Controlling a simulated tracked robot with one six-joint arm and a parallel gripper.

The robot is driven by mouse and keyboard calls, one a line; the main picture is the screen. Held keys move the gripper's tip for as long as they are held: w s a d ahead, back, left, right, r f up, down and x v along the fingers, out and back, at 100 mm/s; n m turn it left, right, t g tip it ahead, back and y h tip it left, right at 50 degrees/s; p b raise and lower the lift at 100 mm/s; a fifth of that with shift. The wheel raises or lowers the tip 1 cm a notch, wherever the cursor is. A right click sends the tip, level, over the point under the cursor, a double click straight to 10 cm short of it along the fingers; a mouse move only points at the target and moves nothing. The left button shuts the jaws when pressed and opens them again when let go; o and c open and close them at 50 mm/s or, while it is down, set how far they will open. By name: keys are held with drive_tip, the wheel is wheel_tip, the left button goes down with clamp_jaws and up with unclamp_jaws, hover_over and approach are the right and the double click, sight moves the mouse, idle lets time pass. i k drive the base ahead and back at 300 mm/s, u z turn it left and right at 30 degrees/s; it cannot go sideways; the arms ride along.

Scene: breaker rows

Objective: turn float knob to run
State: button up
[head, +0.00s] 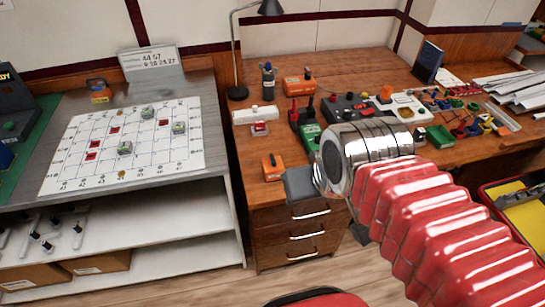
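My arm with red ribbed sleeve and chrome end reaches in from the lower right over the wooden desk's front edge. My gripper (316,180) is at its left end, mostly hidden behind the chrome part; its fingers cannot be made out. A grey block (299,185) shows right beside it, and I cannot tell if they touch. Several small control boxes stand on the desk: an orange one (272,167) with a dark top piece near the front, another orange one (298,86) at the back, and a dark one (345,107). Labels are too small to read, so I cannot tell which carries the float knob.
The desk (275,205) has drawers below and is cluttered with connectors and tools on the right. A lamp (237,93) stands at its back left. At left, a grey table (215,180) holds a gridded white board (75,170). A yellow-lined case (520,210) lies lower right.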

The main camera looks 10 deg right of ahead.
sight(272, 159)
drive_tip(key=k, duration=1.3)
drive_tip(key=u, duration=0.65)
drive_tip(key=i, duration=1.7)
drive_tip(key=z, duration=0.1)
